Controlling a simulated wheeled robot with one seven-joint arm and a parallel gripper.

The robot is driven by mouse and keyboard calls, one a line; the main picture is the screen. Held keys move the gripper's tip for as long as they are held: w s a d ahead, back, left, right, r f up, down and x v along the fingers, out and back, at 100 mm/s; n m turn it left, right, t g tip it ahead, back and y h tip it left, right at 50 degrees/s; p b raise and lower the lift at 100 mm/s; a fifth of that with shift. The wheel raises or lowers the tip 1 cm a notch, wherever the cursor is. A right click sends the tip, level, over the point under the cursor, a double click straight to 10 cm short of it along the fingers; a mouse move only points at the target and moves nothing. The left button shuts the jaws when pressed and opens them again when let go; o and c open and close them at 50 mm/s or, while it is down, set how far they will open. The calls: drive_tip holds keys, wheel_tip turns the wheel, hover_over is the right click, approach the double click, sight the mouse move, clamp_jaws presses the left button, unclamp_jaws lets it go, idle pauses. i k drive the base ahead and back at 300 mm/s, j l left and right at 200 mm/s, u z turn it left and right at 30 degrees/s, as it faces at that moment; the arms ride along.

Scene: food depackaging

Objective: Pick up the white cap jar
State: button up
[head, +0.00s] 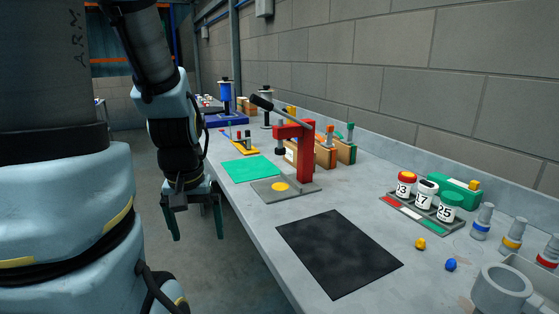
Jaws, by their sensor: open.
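The white cap jar (426,194), labelled 17, stands upright in the middle of a grey rack (400,219) on the right part of the bench. A red cap jar (405,184) stands to its left and a green cap jar (448,207), labelled 25, to its right. My gripper (195,232) hangs beside the bench's left edge, fingers pointing down. It is open and empty, far to the left of the jars.
A red press (303,155) stands on the bench between my gripper and the rack. A black mat (338,253) lies clear in front. A green block (455,192) is behind the jars. Small bottles (512,234) and a grey cup (502,290) stand to the right.

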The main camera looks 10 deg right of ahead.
sight(424, 203)
drive_tip(key=z, duration=1.2)
